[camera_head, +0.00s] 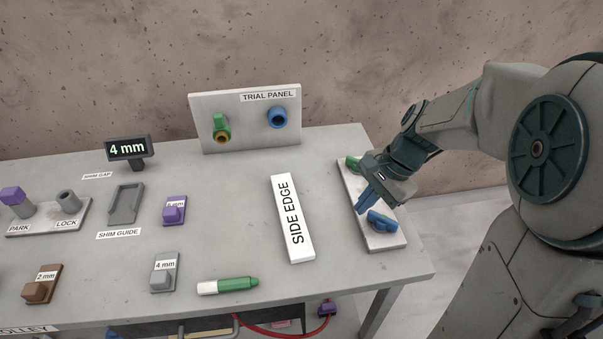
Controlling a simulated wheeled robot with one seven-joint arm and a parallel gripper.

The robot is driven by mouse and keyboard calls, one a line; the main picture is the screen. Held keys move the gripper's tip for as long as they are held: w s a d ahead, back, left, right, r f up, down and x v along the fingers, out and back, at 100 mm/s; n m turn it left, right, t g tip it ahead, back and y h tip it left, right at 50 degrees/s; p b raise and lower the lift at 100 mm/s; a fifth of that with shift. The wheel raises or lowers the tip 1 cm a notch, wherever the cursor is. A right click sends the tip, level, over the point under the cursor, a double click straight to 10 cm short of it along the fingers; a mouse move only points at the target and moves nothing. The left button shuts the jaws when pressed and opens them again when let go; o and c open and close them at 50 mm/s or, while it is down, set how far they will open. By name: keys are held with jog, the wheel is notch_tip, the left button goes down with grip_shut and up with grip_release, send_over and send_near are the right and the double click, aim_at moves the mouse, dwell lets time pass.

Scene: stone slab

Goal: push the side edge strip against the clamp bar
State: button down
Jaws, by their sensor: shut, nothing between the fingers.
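The side edge strip (306,246) is a white bar labelled SIDE EDGE, lying lengthwise on the grey slab. To its right, with a gap of bare slab between, lies a pale plate (385,241) with a green part (353,163) at its far end and a blue part (381,223) near its front. No label reads clamp bar; this plate may be it. My gripper (363,210) is shut and empty, its blue fingers pointing down over the plate, right of the strip. Whether the fingertips touch the plate is unclear. My gripper hides the plate's middle.
A trial panel (245,140) stands at the back. A green and white marker (228,285) lies left of the strip's near end. A purple block (173,210) and a grey block (164,274) sit further left. The slab's right edge is just beyond the plate.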

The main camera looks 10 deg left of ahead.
aim_at(290, 212)
jog(key=w+a+f+m, duration=0.1)
jog(key=w, duration=0.1)
jog(key=w+a+f+m+y, duration=0.1)
jog(key=w+f+m, duration=0.1)
jog(key=w+a+f+m+g+y, duration=0.1)
jog(key=w+f+m, duration=0.1)
jog(key=shift+w, duration=0.25)
jog(key=shift+w+a+f+m+y, duration=0.1)
jog(key=shift+a+f+m+y, duration=0.05)
jog(key=shift+m+y, duration=0.15)
jog(key=s+a, duration=0.1)
jog(key=a, duration=0.2)
jog(key=a+p, duration=0.1)
jog(key=a, duration=0.3)
jog(key=s+a, duration=0.1)
jog(key=a, duration=0.3)
jog(key=shift+s+a+p, duration=0.25)
jog(key=shift+s+p, duration=0.1)
jog(key=shift+f, duration=0.75)
jog(key=shift+s+d, duration=0.1)
jog(key=shift+d, duration=0.05)
